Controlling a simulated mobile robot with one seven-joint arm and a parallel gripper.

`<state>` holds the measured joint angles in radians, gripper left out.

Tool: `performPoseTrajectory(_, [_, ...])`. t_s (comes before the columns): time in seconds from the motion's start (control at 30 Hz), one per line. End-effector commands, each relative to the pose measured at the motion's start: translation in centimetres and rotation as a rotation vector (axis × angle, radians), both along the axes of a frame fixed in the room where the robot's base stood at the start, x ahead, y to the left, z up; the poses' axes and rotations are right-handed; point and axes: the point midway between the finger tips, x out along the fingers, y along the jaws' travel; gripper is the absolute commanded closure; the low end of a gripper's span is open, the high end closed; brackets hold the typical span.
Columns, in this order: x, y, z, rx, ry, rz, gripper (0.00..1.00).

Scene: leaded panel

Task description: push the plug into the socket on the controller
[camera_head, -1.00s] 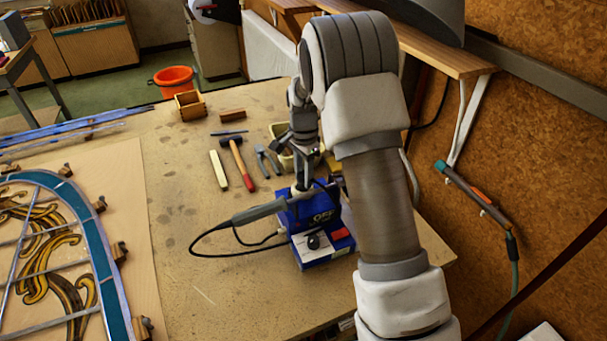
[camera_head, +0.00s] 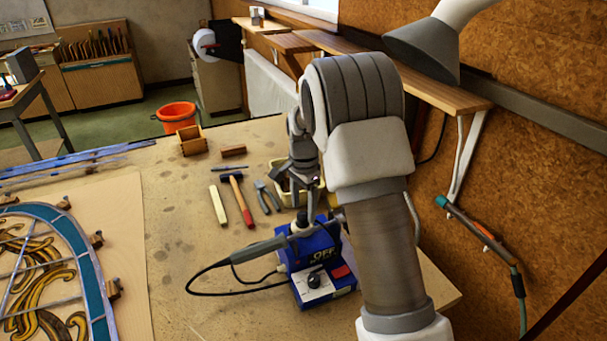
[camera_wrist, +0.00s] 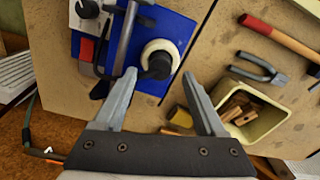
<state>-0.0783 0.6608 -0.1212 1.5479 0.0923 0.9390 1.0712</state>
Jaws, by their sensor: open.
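The controller (camera_head: 318,262) is a blue box with a black knob, a red switch and the word OFF, on the bench. In the wrist view the controller (camera_wrist: 182,28) fills the upper middle. A pale round ring (camera_wrist: 160,52) sits on it, with a black plug-like piece (camera_wrist: 157,66) in or over it; I cannot tell how deep it sits. My gripper (camera_wrist: 159,78) is open, one finger on each side of that black piece; contact is not clear. In the head view my gripper (camera_head: 303,205) is over the controller's rear and partly hidden by my arm.
Pliers (camera_head: 266,196), a red-handled hammer (camera_head: 241,200) and a yellowish bin (camera_wrist: 262,118) lie close behind. The leaded panel (camera_head: 75,240) is at left. Bare bench lies between.

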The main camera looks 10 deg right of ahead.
Motion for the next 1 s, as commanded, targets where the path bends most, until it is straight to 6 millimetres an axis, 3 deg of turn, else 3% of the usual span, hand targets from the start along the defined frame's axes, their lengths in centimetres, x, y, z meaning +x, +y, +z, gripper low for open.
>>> performPoseTrajectory(0.3, [0.1,0.0,8.0,0.0,-0.005,0.0,0.27])
performPoseTrajectory(0.5, [0.1,0.0,12.1,0.0,-0.004,0.0,0.27])
performPoseTrajectory(0.7, [0.0,0.0,14.1,0.0,-0.001,0.001,0.27])
performPoseTrajectory(1.0, [0.0,0.0,14.5,0.0,0.0,0.0,0.27])
